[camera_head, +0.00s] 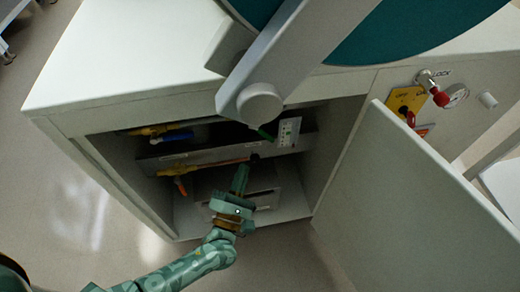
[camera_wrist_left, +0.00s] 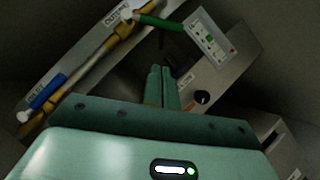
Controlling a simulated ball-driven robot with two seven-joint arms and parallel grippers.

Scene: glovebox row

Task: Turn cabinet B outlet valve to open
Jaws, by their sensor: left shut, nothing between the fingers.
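My left gripper (camera_head: 240,178) reaches into the open cabinet from below, its fingers shut and empty. In the left wrist view the closed fingers (camera_wrist_left: 162,86) point toward a valve with a green lever (camera_wrist_left: 158,23) and stand apart from it. A small label (camera_wrist_left: 118,15) beside this valve seems to read OUTLET. The green lever (camera_head: 265,133) also shows in the head view, partly hidden behind a grey arm link.
A white panel with green marks (camera_head: 289,132) hangs right of the green lever. A lower pipe with an orange handle (camera_head: 180,186) crosses the cabinet. A black knob (camera_wrist_left: 202,97) is right of my fingers. The open door (camera_head: 405,200) bounds the right side. A red-handled lock (camera_head: 440,97) is outside.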

